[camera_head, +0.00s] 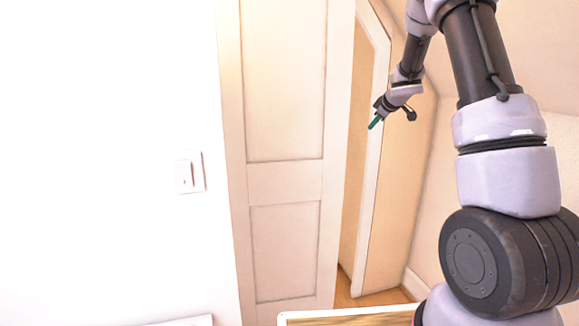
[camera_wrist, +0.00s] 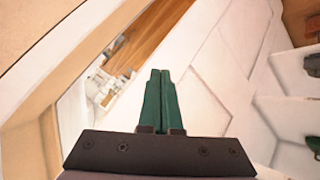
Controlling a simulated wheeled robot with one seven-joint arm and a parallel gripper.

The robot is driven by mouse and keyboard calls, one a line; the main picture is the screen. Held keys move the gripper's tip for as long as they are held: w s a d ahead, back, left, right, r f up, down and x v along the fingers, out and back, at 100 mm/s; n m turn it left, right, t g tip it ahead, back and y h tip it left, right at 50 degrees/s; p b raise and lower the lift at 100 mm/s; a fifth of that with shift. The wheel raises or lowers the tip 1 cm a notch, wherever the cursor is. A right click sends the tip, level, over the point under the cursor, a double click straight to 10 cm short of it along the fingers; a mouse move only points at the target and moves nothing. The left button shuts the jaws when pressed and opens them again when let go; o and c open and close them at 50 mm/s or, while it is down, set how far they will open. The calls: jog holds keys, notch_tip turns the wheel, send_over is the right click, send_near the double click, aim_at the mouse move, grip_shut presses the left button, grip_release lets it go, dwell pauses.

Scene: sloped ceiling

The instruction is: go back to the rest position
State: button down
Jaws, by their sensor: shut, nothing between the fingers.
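My gripper (camera_head: 376,122) is at the end of my raised arm, in front of the narrow opening beside a cream panelled door (camera_head: 285,182). In the wrist view the two green fingers of my gripper (camera_wrist: 160,74) are together, with nothing between them. The panelled door also shows in the wrist view (camera_wrist: 215,70), seen at a slant beyond the fingers. I cannot tell whether the fingertips touch anything; they look free in the air.
A white wall with a light switch (camera_head: 188,173) is at the left. A white frame (camera_head: 376,110) edges the opening. A wooden-topped surface (camera_head: 350,318) is at the bottom, with wooden floor (camera_head: 362,296) behind it. Dark objects (camera_wrist: 312,65) show at the wrist view's right edge.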

jog(key=s+d+r+m+t+h, duration=0.2)
jog(key=s+r+m, duration=0.25)
jog(key=r, duration=0.55)
jog(key=s+d+r+m+h, duration=0.15)
jog(key=s+r+m, duration=0.45)
jog(key=s, duration=0.6)
jog(key=s+a+f+m+g+y, duration=0.1)
jog(key=s+a, duration=0.3)
jog(key=s, duration=0.5)
jog(key=s+a+f+m+g+y, duration=0.1)
jog(key=s+a, duration=0.4)
jog(key=s, duration=0.5)
jog(key=s+a+f+m+g+y, duration=0.1)
jog(key=s+a, duration=0.4)
jog(key=s, duration=0.5)
jog(key=shift+a+f+m+g+y, duration=0.2)
jog(key=shift+f+m+g+y, duration=0.15)
jog(key=shift+f+g+y, duration=0.45)
jog(key=shift+h, duration=0.25)
